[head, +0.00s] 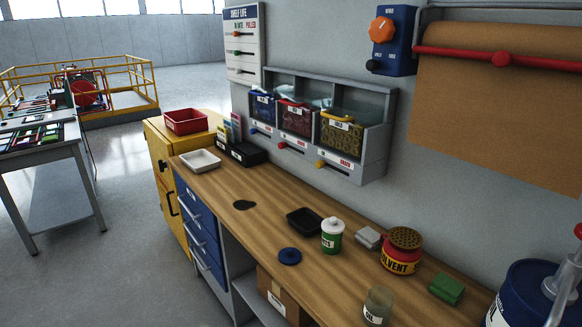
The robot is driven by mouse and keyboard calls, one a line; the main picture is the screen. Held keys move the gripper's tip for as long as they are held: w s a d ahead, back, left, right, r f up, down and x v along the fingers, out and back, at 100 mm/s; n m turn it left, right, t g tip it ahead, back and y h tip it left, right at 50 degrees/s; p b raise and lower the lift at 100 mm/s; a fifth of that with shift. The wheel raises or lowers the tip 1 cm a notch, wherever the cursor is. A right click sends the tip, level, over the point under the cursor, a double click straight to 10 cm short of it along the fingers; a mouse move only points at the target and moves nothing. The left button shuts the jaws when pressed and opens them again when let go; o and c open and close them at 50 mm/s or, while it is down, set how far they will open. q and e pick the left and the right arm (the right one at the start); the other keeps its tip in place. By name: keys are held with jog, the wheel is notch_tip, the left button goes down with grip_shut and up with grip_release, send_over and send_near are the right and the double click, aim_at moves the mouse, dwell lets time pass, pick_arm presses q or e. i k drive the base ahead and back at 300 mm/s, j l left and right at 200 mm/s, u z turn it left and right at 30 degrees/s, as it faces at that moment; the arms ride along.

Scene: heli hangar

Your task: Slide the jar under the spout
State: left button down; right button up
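A clear, greyish open jar (380,297) with a white label stands upright on the wooden workbench (260,225), near its front edge at the lower middle right. A blue drum (520,285) with a pale pump (565,278) on top stands at the lower right corner. The pump is cut off by the picture edge, and I cannot make out clearly where its spout ends. The jar is apart from the drum, to its left. Neither of my grippers is in view.
Near the jar are a red solvent can (402,252), a green block (446,289), a green-and-white canister (332,236), a blue lid (290,256) and a black tray (304,221). Bare bench top lies between the jar and the green block. Bins (340,135) hang on the wall.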

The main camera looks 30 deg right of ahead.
aim_at(380, 300)
jog(key=z, duration=1.7)
